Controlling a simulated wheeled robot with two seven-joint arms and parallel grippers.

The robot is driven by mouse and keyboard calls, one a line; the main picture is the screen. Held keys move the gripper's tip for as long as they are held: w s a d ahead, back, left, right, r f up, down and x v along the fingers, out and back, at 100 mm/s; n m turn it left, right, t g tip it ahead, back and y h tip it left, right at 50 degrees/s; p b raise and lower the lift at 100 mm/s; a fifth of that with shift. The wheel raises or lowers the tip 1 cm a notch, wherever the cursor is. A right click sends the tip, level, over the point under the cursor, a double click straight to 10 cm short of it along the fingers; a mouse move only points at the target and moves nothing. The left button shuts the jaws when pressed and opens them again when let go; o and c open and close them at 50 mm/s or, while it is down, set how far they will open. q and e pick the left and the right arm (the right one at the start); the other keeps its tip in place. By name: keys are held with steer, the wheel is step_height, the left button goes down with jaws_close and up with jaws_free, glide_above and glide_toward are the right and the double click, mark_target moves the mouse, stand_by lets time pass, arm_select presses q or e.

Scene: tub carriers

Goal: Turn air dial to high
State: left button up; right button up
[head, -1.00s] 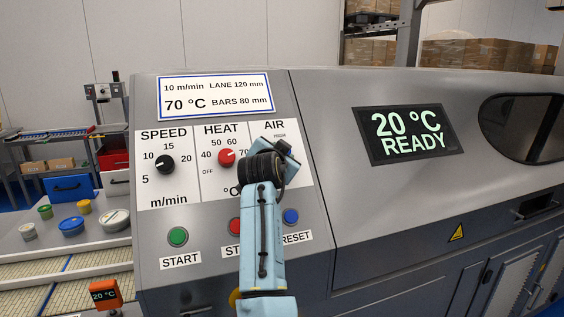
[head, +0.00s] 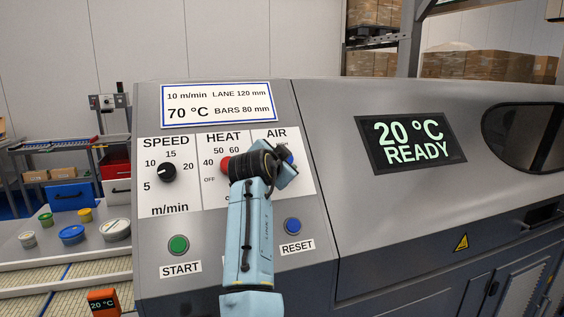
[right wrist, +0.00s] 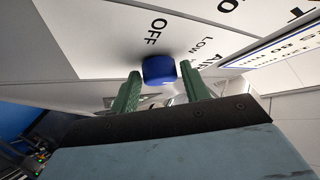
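The blue air dial (right wrist: 158,70) sits on the white panel below the words OFF and LOW in the right wrist view. In the head view only a small part of the dial (head: 290,156) shows beside my right gripper (head: 288,165), under the AIR label. In the right wrist view my right gripper (right wrist: 161,72) has its two green fingers on either side of the dial, with a narrow gap at the right finger. I cannot tell which setting the dial points to; the HIGH mark is hidden. My left gripper is not in view.
The black speed dial (head: 166,173) and red heat dial (head: 226,165) are left of my right arm. The green start button (head: 178,245) and blue reset button (head: 292,226) are below; my arm covers the space between them. The screen (head: 412,143) reads 20 °C READY.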

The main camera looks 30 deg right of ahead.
steer(key=shift+o, duration=1.1)
step_height(320, 180, up, 10)
steer(key=shift+b, duration=0.45)
